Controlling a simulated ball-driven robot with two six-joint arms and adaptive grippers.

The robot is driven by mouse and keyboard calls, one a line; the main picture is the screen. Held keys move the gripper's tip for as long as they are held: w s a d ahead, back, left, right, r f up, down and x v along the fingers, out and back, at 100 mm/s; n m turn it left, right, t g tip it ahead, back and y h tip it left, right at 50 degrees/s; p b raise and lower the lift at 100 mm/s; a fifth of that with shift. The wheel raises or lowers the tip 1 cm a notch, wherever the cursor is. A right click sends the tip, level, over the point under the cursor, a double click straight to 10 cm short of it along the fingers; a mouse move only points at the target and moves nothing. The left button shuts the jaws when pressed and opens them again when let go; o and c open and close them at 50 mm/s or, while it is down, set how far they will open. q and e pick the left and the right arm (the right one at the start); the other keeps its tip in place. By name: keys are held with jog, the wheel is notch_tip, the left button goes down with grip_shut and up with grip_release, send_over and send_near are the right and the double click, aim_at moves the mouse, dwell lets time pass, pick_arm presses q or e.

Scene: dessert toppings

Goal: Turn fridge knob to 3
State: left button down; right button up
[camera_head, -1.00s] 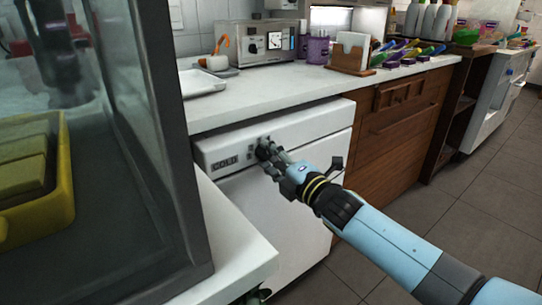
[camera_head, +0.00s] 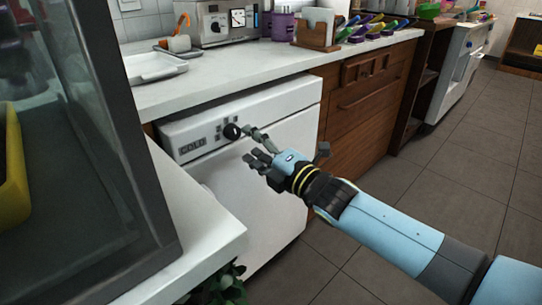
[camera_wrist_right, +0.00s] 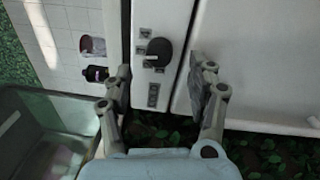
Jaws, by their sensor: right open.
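The white fridge (camera_head: 262,192) stands under the counter, with a COLD label (camera_head: 192,146) on its upper panel. Its round dark knob (camera_head: 232,131) sits right of the label with small marks around it. In the right wrist view the knob (camera_wrist_right: 158,48) shows beyond my spread fingers, with a pale line on its face. The marks are too small to read, so I cannot tell its setting. My right gripper (camera_head: 250,145) is open and empty in front of the panel, its fingers apart from the knob. My left gripper is out of view.
The white counter (camera_head: 225,75) runs above the fridge, with a tray (camera_head: 150,66), a machine with a dial (camera_head: 214,24) and a purple cup (camera_head: 283,25). A glass-sided case (camera_head: 75,190) stands at left. The floor (camera_head: 450,170) at right is clear.

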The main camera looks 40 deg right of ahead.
jog(key=s+d, duration=0.1)
jog(key=s, duration=0.6)
jog(key=shift+f, duration=0.2)
jog(key=s+d+f+m+g+h+p, duration=0.1)
jog(key=s+f+m+g, duration=0.2)
jog(key=s+f, duration=0.5)
jog(key=s+f+m+g+h+p, duration=0.1)
jog(key=s+f+m+g, duration=0.3)
jog(key=f, duration=0.8)
jog(key=s+d+f+m+g+h, duration=0.1)
jog(key=s+f+m+g, duration=0.2)
jog(key=s+f, duration=0.6)
jog(key=s+f+m+g, duration=0.4)
jog(key=s+f+m, duration=0.1)
jog(key=s, duration=0.8)
jog(key=s+a+f+m+g, duration=0.1)
jog(key=s+f+m+g, duration=0.3)
jog(key=s, duration=0.9)
notch_tip(320, 180, down, 4)
jog(key=shift+a+r+m+p, duration=0.3)
jog(key=shift+m+p, duration=0.1)
jog(key=shift+m, duration=0.7)
